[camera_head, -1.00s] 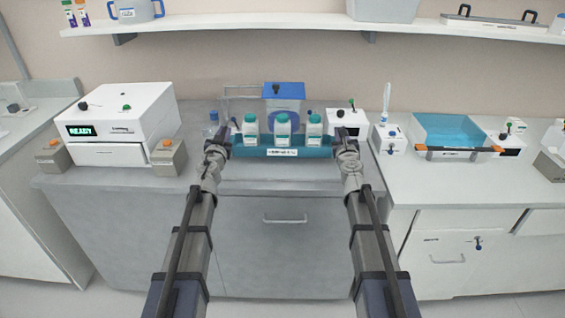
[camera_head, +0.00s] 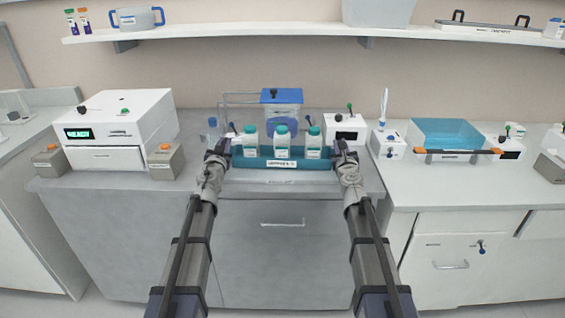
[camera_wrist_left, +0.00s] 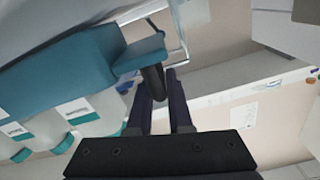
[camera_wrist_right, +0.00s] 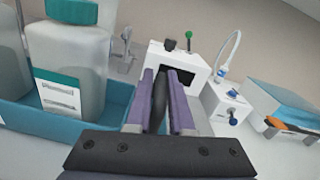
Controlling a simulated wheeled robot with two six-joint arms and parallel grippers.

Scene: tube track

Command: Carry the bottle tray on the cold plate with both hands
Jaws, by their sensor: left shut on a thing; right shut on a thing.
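The teal bottle tray (camera_head: 281,163) is held level between my two grippers in the head view, above the front of the grey bench. Three white bottles with green caps (camera_head: 282,141) stand upright in it. My left gripper (camera_head: 222,150) is shut on the tray's left handle, a dark bar that shows in the left wrist view (camera_wrist_left: 153,78). My right gripper (camera_head: 343,152) is shut on the right handle, seen between the purple fingers in the right wrist view (camera_wrist_right: 160,92). I cannot make out the cold plate for certain; the tray hides part of the bench.
Behind the tray stands a blue-lidded container (camera_head: 282,103). A shelf (camera_head: 300,30) runs above.

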